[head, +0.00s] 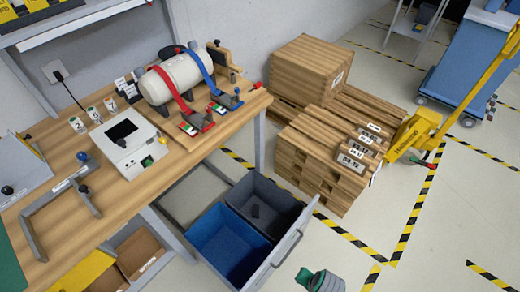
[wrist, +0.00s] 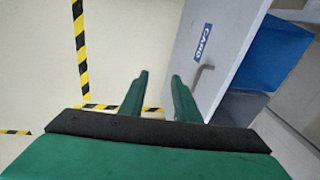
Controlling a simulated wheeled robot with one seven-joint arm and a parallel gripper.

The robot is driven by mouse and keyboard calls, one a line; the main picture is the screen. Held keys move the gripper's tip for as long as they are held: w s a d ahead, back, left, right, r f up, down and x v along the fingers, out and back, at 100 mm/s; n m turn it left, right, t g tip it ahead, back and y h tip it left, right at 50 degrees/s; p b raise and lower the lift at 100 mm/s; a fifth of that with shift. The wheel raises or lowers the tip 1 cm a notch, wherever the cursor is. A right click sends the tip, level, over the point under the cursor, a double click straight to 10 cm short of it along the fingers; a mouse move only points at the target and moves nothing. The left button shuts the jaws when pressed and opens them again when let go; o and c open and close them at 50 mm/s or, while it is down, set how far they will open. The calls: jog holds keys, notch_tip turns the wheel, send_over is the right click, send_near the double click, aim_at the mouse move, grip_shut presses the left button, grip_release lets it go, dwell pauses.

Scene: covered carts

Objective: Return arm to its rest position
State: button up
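My gripper (wrist: 158,78) shows in the wrist view with its two green fingers apart and nothing between them. In the head view, green and grey parts of my gripper (head: 316,279) show at the bottom edge, right of the pulled-out drawer. The drawer front (wrist: 208,60), with a blue label and a handle, is just beyond and to the right of the fingers in the wrist view. I cannot tell the exact gap between fingers and drawer front. Most of my arm is out of view.
The open drawer holds a blue bin (head: 228,244) and a grey bin (head: 265,200). The wooden workbench (head: 150,205) carries a tank (head: 180,77) and a white box (head: 128,142). Stacked wooden crates (head: 325,150) and a yellow pallet truck (head: 415,133) stand right. Bare floor lies at lower right.

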jog(key=s+a+r+n+t, duration=0.2)
jog(key=a+r+t, duration=0.2)
jog(key=r, duration=0.6)
jog(key=s+a+r+n+t, duration=0.3)
jog(key=a+r+t, duration=0.2)
jog(key=a+r, duration=0.3)
jog(key=s+a+r+n+t, duration=0.3)
jog(key=a+r, duration=0.3)
jog(key=r, duration=0.6)
jog(key=shift+a+t+h, duration=0.2)
jog(key=shift+t+h, duration=0.2)
jog(key=shift+t, duration=0.3)
